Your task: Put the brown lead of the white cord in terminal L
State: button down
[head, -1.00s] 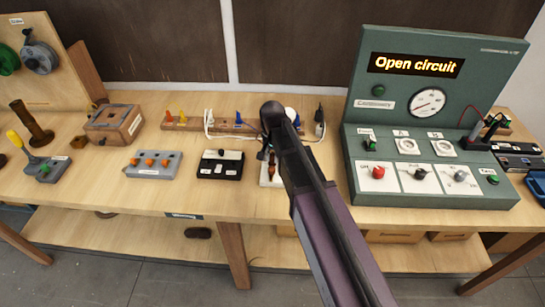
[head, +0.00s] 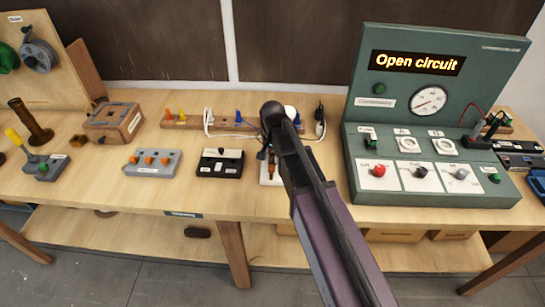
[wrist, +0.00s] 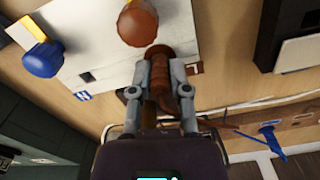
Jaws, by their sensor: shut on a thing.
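My gripper (wrist: 159,68) is shut on a ribbed brown piece, which looks like the brown lead (wrist: 159,82), in the wrist view. Its upper end is close to a round brown knob (wrist: 137,22) on a white plate (wrist: 105,45); I cannot tell whether they touch. A blue knob (wrist: 42,62) stands on the same plate at the left. No letter L is readable. In the head view my arm hides most of the plate (head: 265,183), with a brown piece (head: 271,165) just visible. The white cord (head: 207,122) loops over a wooden rack.
The wooden rack (head: 217,125) with coloured clips lies behind. A black switch block (head: 220,164) and a grey block with orange knobs (head: 152,163) stand to the left. The green test panel (head: 398,105) at right reads "Open circuit". Bare table lies along the front.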

jog(key=c, duration=0.5)
grip_release()
jog(key=shift+r, duration=0.15)
